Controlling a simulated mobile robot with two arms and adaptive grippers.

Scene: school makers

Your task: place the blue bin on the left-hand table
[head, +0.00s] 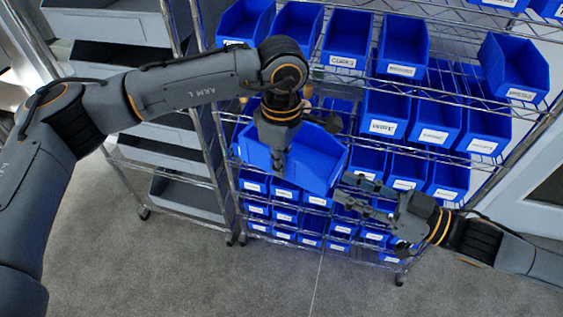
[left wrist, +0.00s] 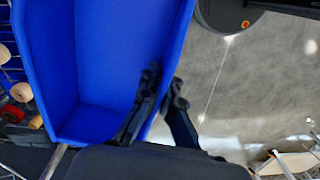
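The blue bin (head: 318,160) is in front of the wire rack in the head view, tilted, with its open top towards me. My left gripper (head: 280,160) reaches down over its near wall. In the left wrist view the empty bin (left wrist: 95,60) fills the left side, and the left fingers (left wrist: 164,85) are closed on its wall, one inside and one outside. My right gripper (head: 343,188) is open and empty, just right of the bin's lower right corner. No table is in view.
A wire rack (head: 470,100) holds several other blue bins, some labelled. A second rack with grey trays (head: 180,194) stands at the left. Small round items (left wrist: 21,92) show beside the bin in the left wrist view. The grey carpet (head: 180,265) in front is clear.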

